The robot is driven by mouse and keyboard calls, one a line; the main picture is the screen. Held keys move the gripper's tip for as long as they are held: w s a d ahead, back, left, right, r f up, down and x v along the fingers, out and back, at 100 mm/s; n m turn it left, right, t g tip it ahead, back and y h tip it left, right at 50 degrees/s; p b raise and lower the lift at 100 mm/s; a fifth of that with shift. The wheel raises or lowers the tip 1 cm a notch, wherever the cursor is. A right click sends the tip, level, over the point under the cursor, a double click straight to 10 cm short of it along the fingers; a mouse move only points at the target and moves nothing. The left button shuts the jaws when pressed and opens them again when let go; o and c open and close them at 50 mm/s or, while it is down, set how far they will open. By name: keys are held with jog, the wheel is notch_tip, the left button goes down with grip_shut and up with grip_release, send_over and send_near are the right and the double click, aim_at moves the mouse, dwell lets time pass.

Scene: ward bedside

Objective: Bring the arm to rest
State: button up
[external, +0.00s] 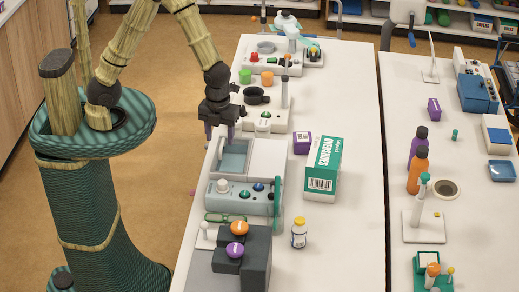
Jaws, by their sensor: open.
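My gripper (219,131) hangs pointing down at the end of my bent arm, above the left edge of the near white table (345,110). Its two purple-tipped fingers are apart, with nothing visible between them. It is just above and behind a grey-blue device with an open tray (234,156). Whether the fingertips touch anything below cannot be told from this view.
A green and white box (323,168), a small purple box (302,143) and a pill bottle (299,233) stand right of the device. A dark stepped block (257,262) is in front. Free tabletop runs along the right side. A second table (464,236) holds bottles.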

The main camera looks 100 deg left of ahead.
jog(key=s+a+r+n+t, duration=0.2)
jog(key=s+n, duration=0.6)
jog(key=n, duration=1.2)
notch_tip(320, 180, up, 3)
jog(key=shift+a+f+t, duration=0.1)
jog(key=shift+a+t, duration=0.2)
jog(key=shift+a, duration=0.75)
dwell(0.8)
